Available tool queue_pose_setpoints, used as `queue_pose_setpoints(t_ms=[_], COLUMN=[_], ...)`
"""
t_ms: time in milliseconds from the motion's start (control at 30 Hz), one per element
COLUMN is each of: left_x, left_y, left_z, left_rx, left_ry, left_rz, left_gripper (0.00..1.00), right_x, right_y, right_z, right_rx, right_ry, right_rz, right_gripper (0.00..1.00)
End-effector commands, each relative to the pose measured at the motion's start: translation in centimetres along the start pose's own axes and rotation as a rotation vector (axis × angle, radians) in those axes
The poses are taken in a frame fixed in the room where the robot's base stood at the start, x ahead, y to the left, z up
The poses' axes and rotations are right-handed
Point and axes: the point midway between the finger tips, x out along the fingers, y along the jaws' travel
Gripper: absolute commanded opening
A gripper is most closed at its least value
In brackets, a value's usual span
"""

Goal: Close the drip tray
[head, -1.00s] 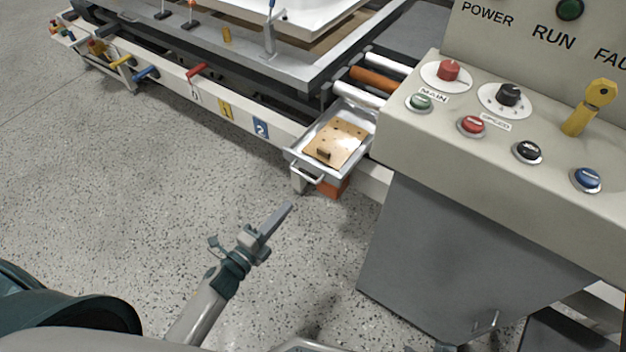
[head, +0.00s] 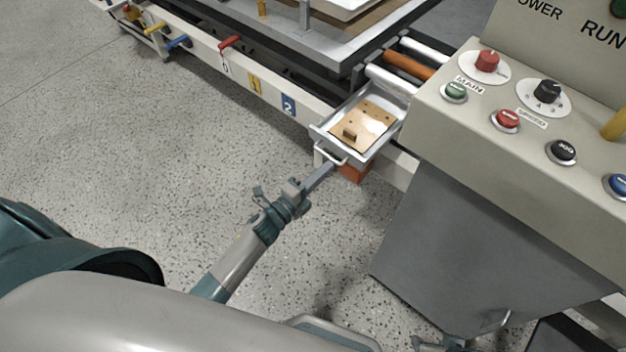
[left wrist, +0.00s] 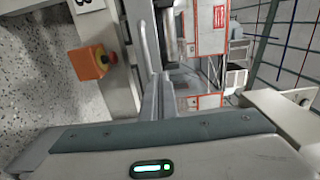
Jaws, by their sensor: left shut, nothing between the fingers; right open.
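The drip tray (head: 386,139) is a shallow metal drawer pulled out from the machine's frame, with a tan perforated plate (head: 372,112) inside. Its light bar handle (head: 328,155) is on the front face. My left gripper (head: 324,174) is shut and empty, its fingertips right at the handle and front of the tray. I cannot tell whether they touch. In the left wrist view the shut fingers (left wrist: 157,97) point towards a pale bar that looks like the handle (left wrist: 145,45). My right gripper (head: 455,343) shows only partly at the bottom edge, open.
A control console (head: 520,140) with knobs and buttons stands close right of the tray. Rollers (head: 408,64) lie behind. The speckled floor (head: 150,140) at left is clear.

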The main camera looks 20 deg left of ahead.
Motion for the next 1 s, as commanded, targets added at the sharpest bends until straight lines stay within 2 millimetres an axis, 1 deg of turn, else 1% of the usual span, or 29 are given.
queue_pose_setpoints(t_ms=[33, 200, 300, 400, 533, 1000], left_x=[1.1, 3.7, 4.7, 5.4, 5.8, 6.1], left_y=[-0.1, 0.0, 0.0, 0.0, 0.0, 0.1], left_z=[0.0, 0.0, 0.0, 0.0, 0.0, 0.0], left_rx=[0.000, -0.001, -0.001, -0.001, 0.000, 0.000], left_ry=[0.000, 0.000, 0.000, 0.000, 0.000, 0.000], left_rz=[-0.001, -0.001, 0.000, 0.001, 0.001, 0.000], left_gripper=[0.00, 0.00, 0.00, 0.00, 0.00, 0.00], right_x=[0.0, 0.1, 0.1, 0.1, 0.1, 0.2], right_y=[0.0, 0.0, 0.1, 0.1, 0.0, 0.0], right_z=[0.0, 0.0, 0.0, 0.0, -0.1, -0.1], right_rx=[0.000, 0.001, 0.001, 0.001, 0.001, 0.001], right_ry=[0.000, 0.000, 0.001, 0.002, 0.003, 0.007], right_rz=[0.000, 0.001, 0.001, 0.001, 0.000, -0.001], right_gripper=[0.45, 0.45, 0.45, 0.45, 0.45, 0.45])
